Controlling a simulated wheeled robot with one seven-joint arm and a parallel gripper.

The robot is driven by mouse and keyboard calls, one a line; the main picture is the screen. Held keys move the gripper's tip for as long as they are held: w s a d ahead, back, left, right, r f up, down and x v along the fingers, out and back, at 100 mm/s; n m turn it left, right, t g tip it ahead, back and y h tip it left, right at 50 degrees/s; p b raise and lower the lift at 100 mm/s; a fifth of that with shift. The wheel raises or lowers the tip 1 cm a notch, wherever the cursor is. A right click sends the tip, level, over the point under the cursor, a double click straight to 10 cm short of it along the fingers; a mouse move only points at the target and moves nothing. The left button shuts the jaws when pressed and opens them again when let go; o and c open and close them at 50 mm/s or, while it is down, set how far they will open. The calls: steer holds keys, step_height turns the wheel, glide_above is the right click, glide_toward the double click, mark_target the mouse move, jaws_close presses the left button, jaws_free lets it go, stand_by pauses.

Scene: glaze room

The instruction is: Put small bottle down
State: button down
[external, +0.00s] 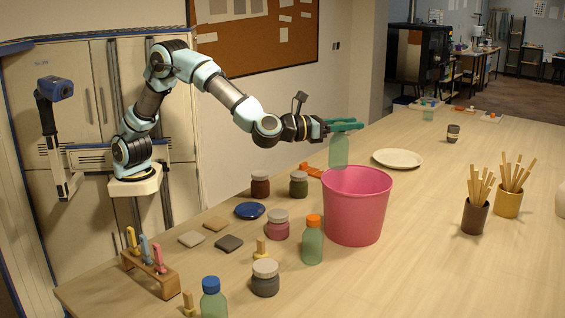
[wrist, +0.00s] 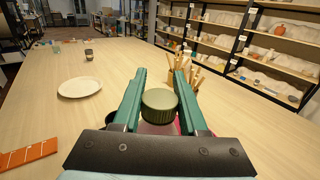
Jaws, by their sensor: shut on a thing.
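My gripper (external: 343,126) is shut on a small pale green bottle (external: 339,150) and holds it upright near its top. In the wrist view the bottle's ribbed dark green cap (wrist: 159,104) sits between the two green fingers (wrist: 160,78). The bottle hangs at the far rim of a pink bucket (external: 352,208) in the external view. Pink of the bucket (wrist: 158,129) also shows just below the cap in the wrist view. I cannot tell whether the bottle's base is over the bucket's opening or behind it.
A white plate (external: 398,158) lies just beyond the bucket. Orange-lidded (external: 312,240) and blue-lidded (external: 213,298) bottles and several jars stand left of it. Cups of sticks (external: 475,212) stand to the right. The table between the plate and those cups is clear.

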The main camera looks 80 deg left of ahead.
mark_target(347, 158)
step_height(347, 158, down, 10)
steer(key=p, duration=0.2)
steer(key=shift+p, duration=0.35)
steer(key=shift+c, duration=2.2)
jaws_free()
steer(key=s+d+b, duration=0.2)
steer(key=s+b, duration=0.2)
steer(key=s, duration=0.8)
steer(key=shift+a, duration=0.15)
